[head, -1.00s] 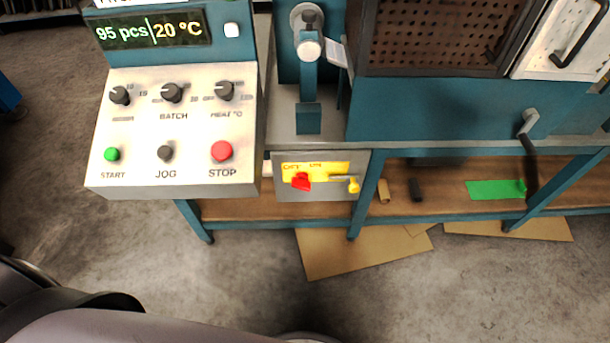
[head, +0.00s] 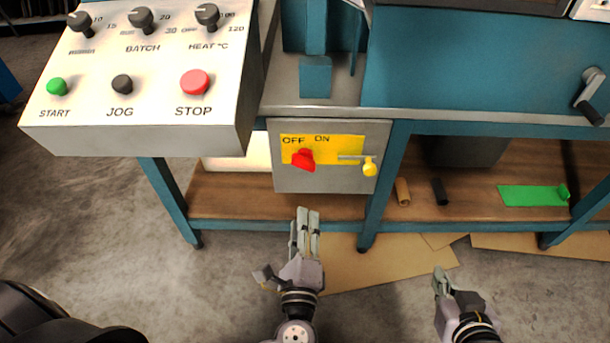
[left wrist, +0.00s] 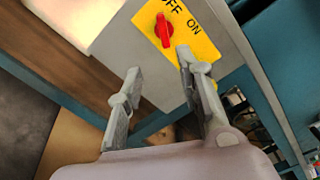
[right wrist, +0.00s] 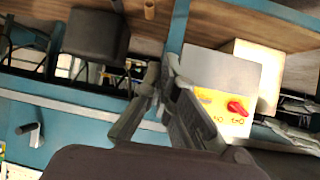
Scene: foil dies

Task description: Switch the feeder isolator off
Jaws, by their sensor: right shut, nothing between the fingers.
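The feeder isolator is a grey box (head: 285,182) under the bench, with a yellow plate marked OFF at left and ON at right. Its red rotary knob (head: 303,159) sits below the labels; I cannot tell which label it points to. The knob also shows in the left wrist view (left wrist: 163,30) and right wrist view (right wrist: 237,108). A yellow piece (head: 369,168) hangs by a metal rod right of the knob. My left gripper (head: 308,212) is open and empty, below and in front of the box. My right gripper (head: 440,272) is shut and empty, lower right of the box.
The control panel (head: 140,135) with START, JOG and STOP juts out at upper left. A blue bench leg (head: 381,190) stands just right of the box. A crank handle (head: 590,97) sticks out at right. Cardboard (head: 365,265) lies on the floor.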

